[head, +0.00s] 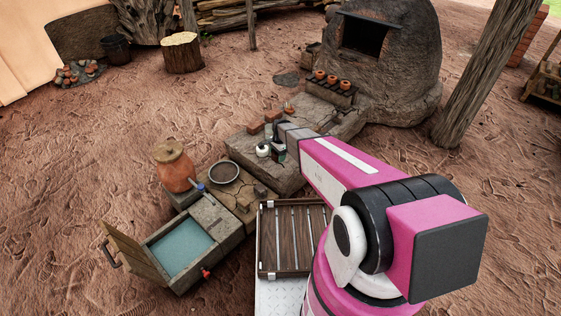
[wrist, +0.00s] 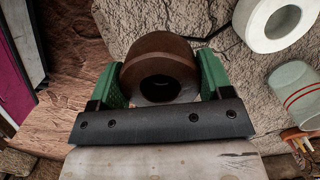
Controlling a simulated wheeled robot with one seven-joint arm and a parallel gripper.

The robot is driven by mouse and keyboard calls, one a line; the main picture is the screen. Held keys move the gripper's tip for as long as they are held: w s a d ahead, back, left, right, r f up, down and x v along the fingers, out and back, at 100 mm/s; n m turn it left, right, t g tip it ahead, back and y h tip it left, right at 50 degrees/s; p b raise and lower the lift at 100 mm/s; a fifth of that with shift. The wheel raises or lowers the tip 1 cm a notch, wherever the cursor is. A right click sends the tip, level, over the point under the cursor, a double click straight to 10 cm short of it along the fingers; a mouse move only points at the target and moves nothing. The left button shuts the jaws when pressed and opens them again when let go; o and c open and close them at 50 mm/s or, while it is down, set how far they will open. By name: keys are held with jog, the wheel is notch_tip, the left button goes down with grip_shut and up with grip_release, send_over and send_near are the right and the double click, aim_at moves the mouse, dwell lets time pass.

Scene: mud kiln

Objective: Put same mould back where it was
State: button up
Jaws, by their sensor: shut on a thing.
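A brown, round mould (wrist: 158,48) with a dark hole in its face sits between the green finger pads of my gripper (wrist: 161,75) in the wrist view. My gripper is shut on it, with a pad against each side. In the head view my gripper (head: 278,153) is low at the stone ledge (head: 270,178), just right of a small white round thing. The mould is too small and covered to make out there. Pale rough stone lies behind the mould in the wrist view; I cannot tell whether the mould touches it.
A white ring-shaped piece (wrist: 275,22) and a red-striped glass (wrist: 298,90) stand close right of my gripper. Bricks (head: 256,127) lie behind it. Left are a clay jar (head: 175,168), a round sieve (head: 224,172) and an open water-filled box (head: 181,247). A slatted tray (head: 290,272) is in front.

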aim_at(281, 164)
jog(key=shift+w+d+f, duration=0.2)
jog(key=shift+d+f, duration=0.45)
jog(key=shift+d, duration=0.2)
jog(key=shift+f, duration=1.85)
jog(key=shift+f, duration=0.1)
jog(key=o, duration=1.1)
